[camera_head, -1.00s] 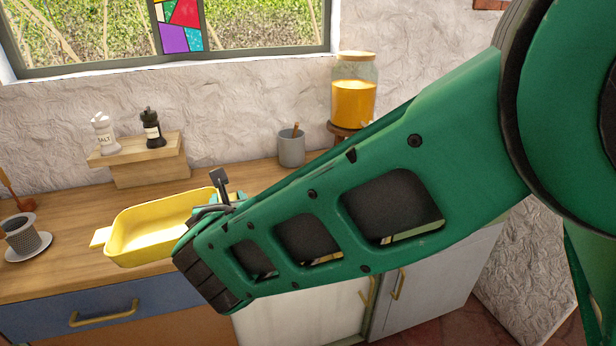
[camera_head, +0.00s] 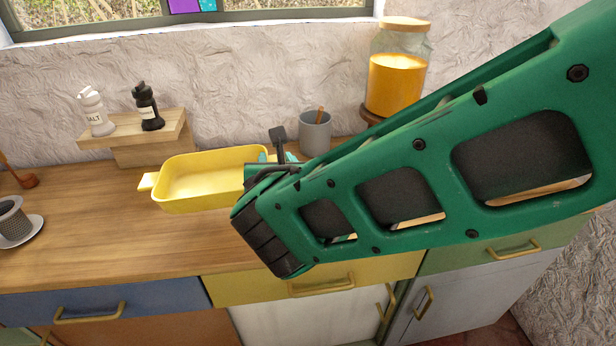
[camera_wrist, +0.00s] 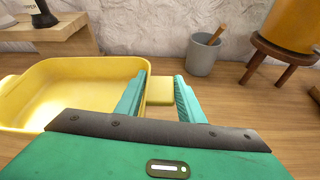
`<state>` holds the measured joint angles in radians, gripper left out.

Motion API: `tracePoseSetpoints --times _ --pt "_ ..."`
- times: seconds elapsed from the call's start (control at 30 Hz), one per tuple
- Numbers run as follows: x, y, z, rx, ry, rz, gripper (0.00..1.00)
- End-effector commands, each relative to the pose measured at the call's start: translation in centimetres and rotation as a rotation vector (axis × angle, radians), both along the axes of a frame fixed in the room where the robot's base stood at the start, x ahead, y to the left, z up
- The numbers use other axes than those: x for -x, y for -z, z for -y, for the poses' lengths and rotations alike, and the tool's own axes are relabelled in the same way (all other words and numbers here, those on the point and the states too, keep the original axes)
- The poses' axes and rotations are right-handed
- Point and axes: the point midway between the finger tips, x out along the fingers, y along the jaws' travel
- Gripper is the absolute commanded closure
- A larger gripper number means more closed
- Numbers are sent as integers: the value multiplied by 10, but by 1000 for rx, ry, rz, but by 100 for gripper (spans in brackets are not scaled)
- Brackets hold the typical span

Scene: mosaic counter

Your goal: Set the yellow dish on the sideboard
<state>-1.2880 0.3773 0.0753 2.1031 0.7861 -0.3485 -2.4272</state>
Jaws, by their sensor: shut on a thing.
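The yellow dish (camera_head: 205,180) is a shallow rectangular dish with a tab handle at each end. It is upright and empty, over the wooden top of the sideboard (camera_head: 110,235); I cannot tell whether its base touches the wood. My gripper (camera_wrist: 160,92) is shut on the dish's right handle, with one teal finger on either side of it. In the wrist view the dish (camera_wrist: 70,85) lies to the left of the fingers. In the head view my green arm hides most of the gripper and the dish's right end.
Behind the dish, a small wooden riser (camera_head: 135,130) holds salt and pepper mills. A grey cup (camera_head: 315,133) stands behind my gripper, and an orange-filled jar (camera_head: 395,75) on a stool stands to the right. A strainer cup (camera_head: 12,222) on a saucer is at left. The front-left counter is clear.

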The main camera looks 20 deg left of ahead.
Motion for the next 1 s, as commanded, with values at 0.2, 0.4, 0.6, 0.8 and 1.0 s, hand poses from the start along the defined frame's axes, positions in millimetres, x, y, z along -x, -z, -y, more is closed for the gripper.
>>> tracePoseSetpoints --times 0.2,0.4,0.6,0.8,1.0 --pt "27 -2 31 -40 4 -20 100" --pt "9 12 48 -45 8 -25 100" --pt "-24 35 65 -45 8 -25 100" --pt "-55 55 81 -46 8 -24 100" --pt "-71 66 89 -47 5 -25 100"
